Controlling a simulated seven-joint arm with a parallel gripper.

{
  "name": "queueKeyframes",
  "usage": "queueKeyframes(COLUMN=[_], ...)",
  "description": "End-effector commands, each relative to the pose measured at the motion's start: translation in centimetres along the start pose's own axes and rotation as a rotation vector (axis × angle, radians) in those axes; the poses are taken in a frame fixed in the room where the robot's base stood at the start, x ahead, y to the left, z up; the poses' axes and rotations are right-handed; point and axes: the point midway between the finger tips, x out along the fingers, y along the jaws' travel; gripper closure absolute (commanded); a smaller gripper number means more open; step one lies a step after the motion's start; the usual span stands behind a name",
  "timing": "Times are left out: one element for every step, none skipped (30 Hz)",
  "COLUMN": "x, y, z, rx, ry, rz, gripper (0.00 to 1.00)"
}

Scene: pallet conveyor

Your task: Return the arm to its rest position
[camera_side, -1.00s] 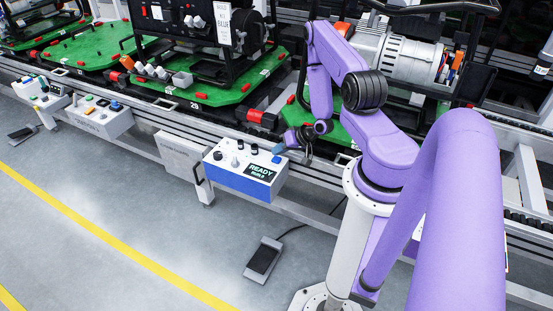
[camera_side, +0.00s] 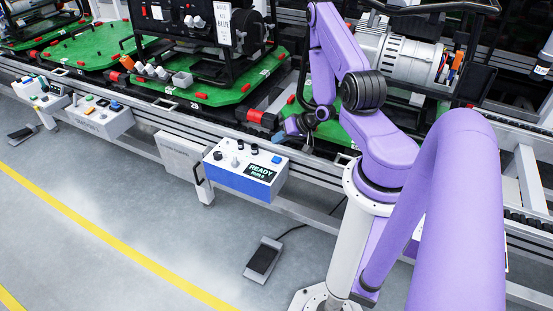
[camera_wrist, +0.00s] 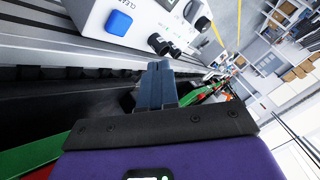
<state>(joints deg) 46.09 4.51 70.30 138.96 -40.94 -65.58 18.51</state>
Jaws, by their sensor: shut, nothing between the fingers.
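My gripper (camera_side: 283,136) is in the side view above the conveyor's front edge, behind and above the control box (camera_side: 244,170) with the READY display. In the wrist view my gripper (camera_wrist: 158,68) has its blue fingers together, with nothing between them. The control box (camera_wrist: 140,18) shows at the top of the wrist view, with a blue button (camera_wrist: 118,22) and black knobs. The fingers appear clear of the box. The blue button also shows in the side view (camera_side: 276,160). My arm is folded, with its elbow raised.
Green pallets (camera_side: 205,92) stand along the conveyor, one carrying a black-framed machine. A grey motor (camera_side: 408,58) is behind my arm. More control boxes (camera_side: 100,120) line the conveyor at left. A foot pedal (camera_side: 263,257) lies on the open floor.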

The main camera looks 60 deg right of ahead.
Motion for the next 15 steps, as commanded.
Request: queueKeyframes(x=[0.01, 0.01, 0.01, 0.01, 0.01, 0.01, 0.01, 0.01, 0.01, 0.02, 0.03, 0.07, 0.12, 0.19, 0.31], y=[0.01, 0.01, 0.01, 0.01, 0.02, 0.02, 0.02, 0.02, 0.02, 0.01, -0.03, -0.15, -0.30, -0.52, -0.93], z=[0.00, 0.00, 0.00, 0.00, 0.00, 0.00, 0.00, 0.00, 0.00, -0.01, -0.02, -0.07, -0.11, -0.18, -0.29], rx=[0.000, 0.000, 0.000, 0.000, 0.000, 0.000, 0.000, 0.000, 0.000, -0.001, -0.004, -0.013, -0.024, -0.041, -0.071], ry=[0.000, 0.000, 0.000, 0.000, 0.000, 0.000, 0.000, 0.000, 0.000, 0.000, -0.001, -0.006, -0.013, -0.024, -0.041], rz=[0.000, 0.000, 0.000, 0.000, 0.000, 0.000, 0.000, 0.000, 0.000, 0.000, 0.000, 0.001, 0.002, 0.004, 0.006], gripper=[1.00, 1.00, 1.00, 1.00, 1.00, 1.00, 1.00, 1.00, 1.00, 1.00, 1.00, 1.00, 1.00, 1.00, 1.00])
